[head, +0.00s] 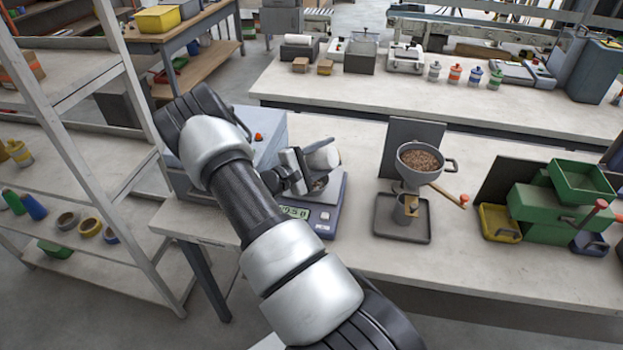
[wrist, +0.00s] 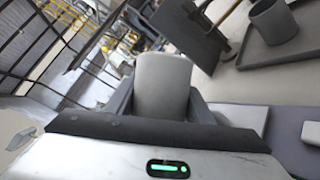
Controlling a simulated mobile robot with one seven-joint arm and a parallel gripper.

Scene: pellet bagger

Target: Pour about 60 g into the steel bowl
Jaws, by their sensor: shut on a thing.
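My gripper (head: 300,172) is shut on a pale grey cup (head: 325,155) above the scale (head: 327,220). The cup also shows between the fingers in the wrist view (wrist: 163,85). In the head view it looks tipped over onto its side. The steel bowl (head: 319,186) is on the scale just below the cup, mostly hidden by my gripper and the cup. Whether pellets are falling cannot be seen. The scale's green display is lit, but its digits are too small to read surely.
Right of the scale, a hopper of brown pellets (head: 422,160) stands over a grey tray (head: 381,232) with another cup (head: 406,208) on it. A grey-blue box (head: 262,125) stands behind my arm. Bare bench lies between scale and tray.

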